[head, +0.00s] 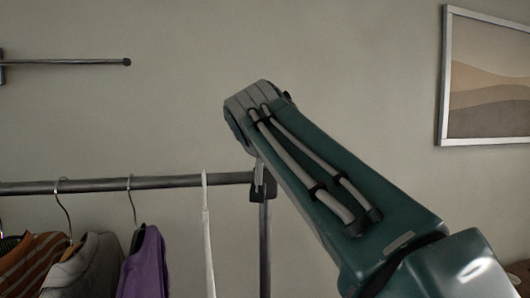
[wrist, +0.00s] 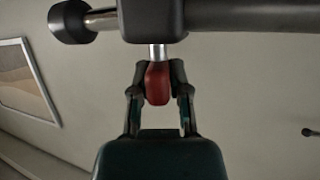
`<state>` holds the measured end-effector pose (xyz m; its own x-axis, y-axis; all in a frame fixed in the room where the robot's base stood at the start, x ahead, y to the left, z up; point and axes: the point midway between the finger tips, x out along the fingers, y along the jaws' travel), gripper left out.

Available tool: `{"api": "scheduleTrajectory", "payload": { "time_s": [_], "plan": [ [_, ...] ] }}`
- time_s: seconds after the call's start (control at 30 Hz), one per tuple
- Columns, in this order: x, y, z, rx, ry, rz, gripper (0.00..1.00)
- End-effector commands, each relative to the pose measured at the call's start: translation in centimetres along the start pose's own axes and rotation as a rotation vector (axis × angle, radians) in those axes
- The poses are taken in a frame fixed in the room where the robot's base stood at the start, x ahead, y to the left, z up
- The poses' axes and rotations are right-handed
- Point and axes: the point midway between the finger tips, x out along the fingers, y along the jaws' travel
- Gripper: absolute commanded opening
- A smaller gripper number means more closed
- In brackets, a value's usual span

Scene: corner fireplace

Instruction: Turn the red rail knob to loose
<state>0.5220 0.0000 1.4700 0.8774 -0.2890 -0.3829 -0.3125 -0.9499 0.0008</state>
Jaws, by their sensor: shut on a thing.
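The red rail knob (wrist: 157,84) shows in the wrist view, on a short silver stem (wrist: 157,53) below a dark rail bracket (wrist: 152,20). My gripper (wrist: 158,88) is shut on the knob, with one finger on each side of it. In the head view the bracket (head: 258,190) sits at the right end of the clothes rail (head: 100,185), on top of an upright post. The knob and my gripper are hidden there behind my arm.
A striped garment (head: 30,262), a grey one (head: 95,268) and a purple one (head: 144,268) hang from the rail. A white strip (head: 207,235) hangs near its right end. A wall rod (head: 80,62) is at upper left, a framed picture (head: 488,80) at right.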

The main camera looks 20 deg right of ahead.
Motion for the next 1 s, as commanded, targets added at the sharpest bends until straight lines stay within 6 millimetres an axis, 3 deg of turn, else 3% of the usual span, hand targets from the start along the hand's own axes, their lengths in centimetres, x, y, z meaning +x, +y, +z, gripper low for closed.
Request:
{"api": "scheduleTrajectory", "payload": {
  "time_s": [0.6,1.0],
  "plan": [
    [0.17,0.07,0.18,-0.105,-0.008,-0.256,0.0],
    [0.13,-0.07,0.17,-0.129,-0.004,-0.309,0.0]
  ]
}}
